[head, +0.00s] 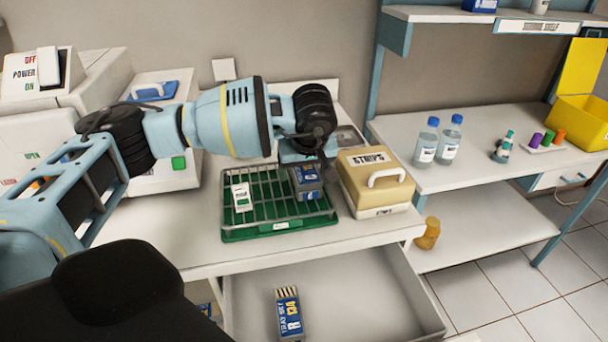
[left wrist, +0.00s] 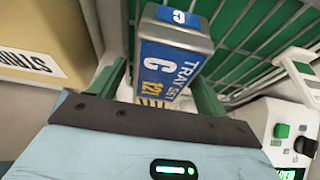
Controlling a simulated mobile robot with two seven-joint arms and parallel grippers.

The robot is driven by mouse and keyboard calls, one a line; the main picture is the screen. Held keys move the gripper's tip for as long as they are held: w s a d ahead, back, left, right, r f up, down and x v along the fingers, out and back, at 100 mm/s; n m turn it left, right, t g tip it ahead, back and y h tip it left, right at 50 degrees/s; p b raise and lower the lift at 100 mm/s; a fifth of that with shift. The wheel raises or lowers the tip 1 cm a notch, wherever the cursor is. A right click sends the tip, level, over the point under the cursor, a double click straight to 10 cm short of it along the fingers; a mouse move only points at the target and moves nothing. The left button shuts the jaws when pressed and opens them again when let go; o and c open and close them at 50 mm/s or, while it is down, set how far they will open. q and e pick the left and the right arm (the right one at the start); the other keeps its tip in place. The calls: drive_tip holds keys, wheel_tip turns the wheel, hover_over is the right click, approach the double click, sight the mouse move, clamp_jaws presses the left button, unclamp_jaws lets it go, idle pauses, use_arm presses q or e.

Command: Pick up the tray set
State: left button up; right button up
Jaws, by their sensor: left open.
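A blue and grey tray set box (head: 307,183) stands at the right end of a green wire rack (head: 277,228) on the counter. In the left wrist view the tray set (left wrist: 172,62) carries a blue label with "C", "121" and "TRAY SET". My left gripper (head: 305,162) is right above it, pointing down, and hides its top in the head view. In the left wrist view the open fingers of my left gripper (left wrist: 158,92) lie on either side of the box's near end. I cannot tell whether they touch it. My right gripper is not in view.
A white packet (head: 241,197) is in the rack's left part. A cream "STRIPS" box (head: 375,180) stands close on the right. Below, an open drawer (head: 370,295) holds another tray set marked B 134 (head: 289,313). Bottles (head: 427,141) stand on the right shelf.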

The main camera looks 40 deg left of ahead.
use_arm(q)
drive_tip(key=c, duration=1.2)
drive_tip(key=shift+r, duration=0.15)
drive_tip(key=shift+r, duration=0.45)
wheel_tip(320, 180, up, 2)
drive_tip(key=shift+r, duration=0.15)
drive_tip(key=s+d, duration=0.4)
drive_tip(key=s, duration=0.2)
drive_tip(key=s+d+r+b, duration=0.1)
drive_tip(key=s+d, duration=0.3)
drive_tip(key=s, duration=0.3)
drive_tip(key=shift+s+d+r, duration=0.2)
drive_tip(key=shift+d+r, duration=0.1)
drive_tip(key=shift+d, duration=0.1)
